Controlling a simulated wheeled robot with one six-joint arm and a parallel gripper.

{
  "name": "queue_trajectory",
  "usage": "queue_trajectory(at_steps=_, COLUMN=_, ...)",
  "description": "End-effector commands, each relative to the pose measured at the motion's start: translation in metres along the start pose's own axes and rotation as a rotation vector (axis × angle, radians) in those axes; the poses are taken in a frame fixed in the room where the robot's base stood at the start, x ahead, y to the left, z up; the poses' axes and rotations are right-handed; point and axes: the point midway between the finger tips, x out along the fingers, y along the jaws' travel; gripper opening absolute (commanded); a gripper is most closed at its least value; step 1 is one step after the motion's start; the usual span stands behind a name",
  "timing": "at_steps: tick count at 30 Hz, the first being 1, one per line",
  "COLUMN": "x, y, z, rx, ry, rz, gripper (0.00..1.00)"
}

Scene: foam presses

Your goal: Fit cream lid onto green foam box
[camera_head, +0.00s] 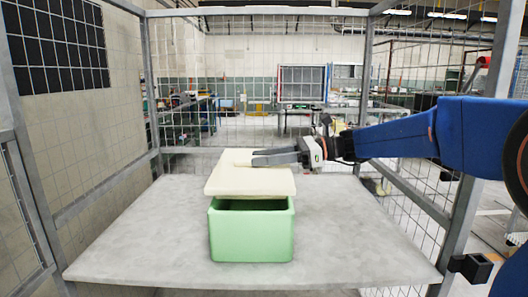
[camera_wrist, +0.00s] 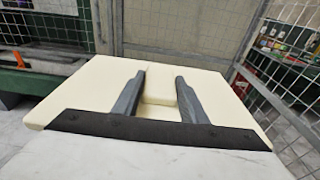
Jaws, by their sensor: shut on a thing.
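The green foam box (camera_head: 251,236) stands on the grey table, its dark open top partly showing. The cream lid (camera_head: 232,185) is above the box, and a dark gap shows between them at the front. The lid's left part reaches past the box's left side, and it looks slightly tilted. My gripper (camera_head: 256,160) comes in from the right and is shut on the lid's raised grip. In the wrist view the two grey fingers (camera_wrist: 161,88) lie either side of the cream grip (camera_wrist: 158,90). The lid hides the box's far rim.
The grey table (camera_head: 150,235) is clear around the box. Wire mesh panels (camera_head: 240,75) with metal posts enclose the back and sides. A dark panel (camera_head: 55,50) hangs at the upper left. Benches and shelving stand beyond the mesh.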

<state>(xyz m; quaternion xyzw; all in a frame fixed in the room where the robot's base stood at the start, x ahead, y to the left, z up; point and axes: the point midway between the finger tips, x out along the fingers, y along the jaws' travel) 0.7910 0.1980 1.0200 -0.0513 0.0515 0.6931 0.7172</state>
Motion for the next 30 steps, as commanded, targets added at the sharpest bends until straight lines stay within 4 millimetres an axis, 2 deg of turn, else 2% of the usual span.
queue_trajectory(at_steps=15, x=0.004, y=0.0, z=-0.031, rx=0.001, ry=0.0, rz=0.0, gripper=0.17)
queue_trajectory(at_steps=30, x=0.005, y=0.0, z=-0.037, rx=0.0, ry=0.0, rz=0.0, gripper=0.17)
